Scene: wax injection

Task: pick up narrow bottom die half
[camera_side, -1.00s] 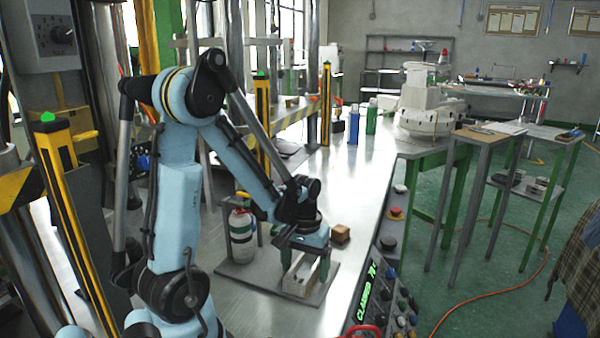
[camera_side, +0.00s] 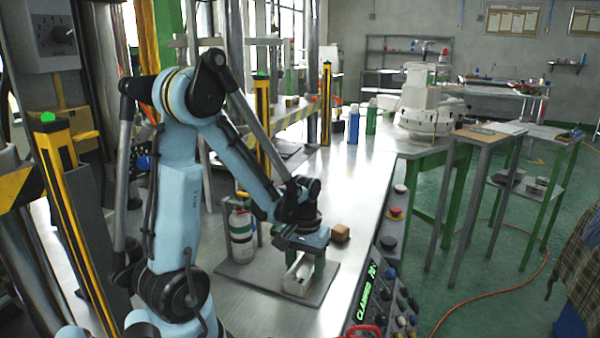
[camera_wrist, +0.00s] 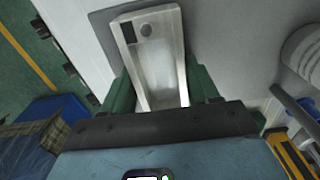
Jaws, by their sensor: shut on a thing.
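The narrow bottom die half (camera_side: 298,276) is a pale metal block with a long trough, lying on a grey mat (camera_side: 240,272) on the steel table. In the wrist view the die half (camera_wrist: 158,65) shows its open trough, with a round hole and a dark square at the far end. My gripper (camera_side: 305,272) reaches down over it from above. In the wrist view my gripper (camera_wrist: 160,92) has its green fingers against the two long sides of the die half, shut on it. The near end of the die half is hidden by the gripper body.
A red, white and green canister (camera_side: 241,236) stands left of the die half. A control panel (camera_side: 385,290) with buttons lines the table's right edge. Bottles (camera_side: 353,124) stand farther back.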

